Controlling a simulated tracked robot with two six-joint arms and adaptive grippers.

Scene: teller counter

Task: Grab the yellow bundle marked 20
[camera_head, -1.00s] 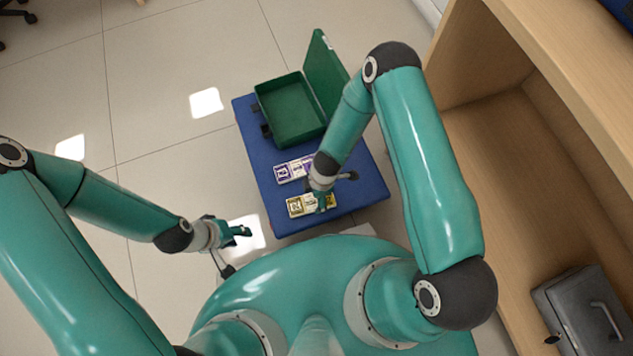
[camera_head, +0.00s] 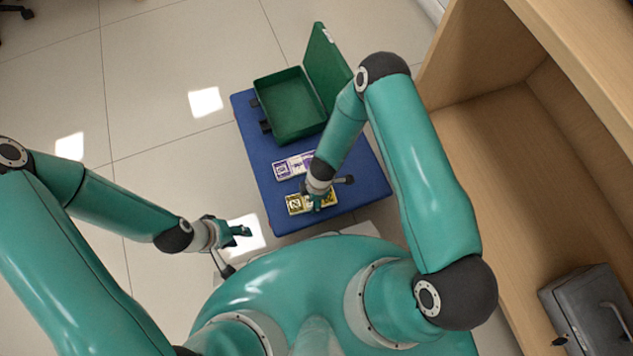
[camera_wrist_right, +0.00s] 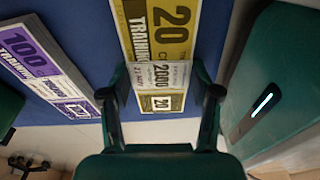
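The yellow bundle marked 20 (camera_head: 295,205) lies flat on the blue surface near its front edge, partly hidden by my right gripper (camera_head: 317,203). In the right wrist view the yellow bundle (camera_wrist_right: 170,38) has a white paper band around its middle. My right gripper (camera_wrist_right: 163,95) is open there, one finger to each side of the bundle's banded part. I cannot tell whether the fingers touch it. My left gripper (camera_head: 243,231) hangs empty over the floor left of the blue surface; its finger opening is unclear.
A purple bundle marked 100 (camera_head: 284,169) lies behind the yellow one; it also shows in the right wrist view (camera_wrist_right: 35,55). An open green box (camera_head: 290,105) stands at the back of the blue surface (camera_head: 258,155). A wooden counter (camera_head: 480,150) is at the right, with a grey case (camera_head: 590,310).

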